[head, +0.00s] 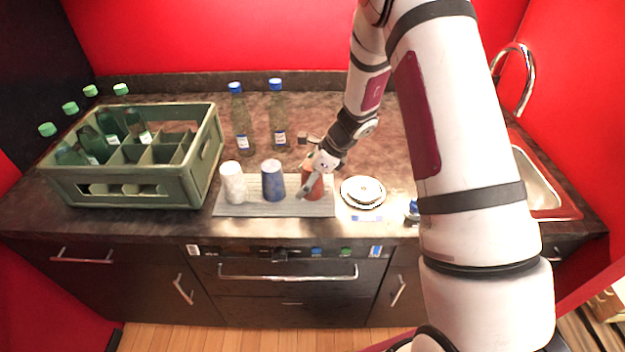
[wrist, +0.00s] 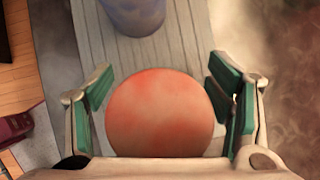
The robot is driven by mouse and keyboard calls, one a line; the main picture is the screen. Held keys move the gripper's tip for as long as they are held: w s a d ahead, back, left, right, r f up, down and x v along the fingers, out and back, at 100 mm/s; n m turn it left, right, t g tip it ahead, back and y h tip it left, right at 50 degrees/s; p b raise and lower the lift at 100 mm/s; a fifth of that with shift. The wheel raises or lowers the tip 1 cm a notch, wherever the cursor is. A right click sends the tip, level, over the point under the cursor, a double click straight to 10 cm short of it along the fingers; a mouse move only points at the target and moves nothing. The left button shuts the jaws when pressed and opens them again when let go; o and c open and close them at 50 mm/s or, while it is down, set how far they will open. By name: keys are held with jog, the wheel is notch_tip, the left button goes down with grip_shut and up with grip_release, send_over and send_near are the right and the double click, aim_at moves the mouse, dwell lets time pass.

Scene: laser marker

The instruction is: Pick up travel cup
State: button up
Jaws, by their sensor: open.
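Three travel cups stand on a grey slatted board (head: 287,209) on the counter: a white one (head: 233,183), a blue one (head: 273,180) and an orange-red one (head: 314,187). My gripper (head: 314,178) is at the orange-red cup and hides part of it. In the wrist view the round top of the orange-red cup (wrist: 160,113) lies between the two open green-padded fingers. A narrow gap shows at the left finger; the right finger looks very near the cup, and contact cannot be told. The blue cup (wrist: 133,12) shows beyond it.
A green crate (head: 130,188) with bottles stands at the left. Two bottles with blue caps (head: 240,120) (head: 278,115) stand behind the board. A stack of white plates (head: 363,192) lies right of the board, with a sink (head: 535,180) farther right.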

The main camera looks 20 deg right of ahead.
jog(key=c, duration=1.4)
jog(key=shift+r, duration=0.15)
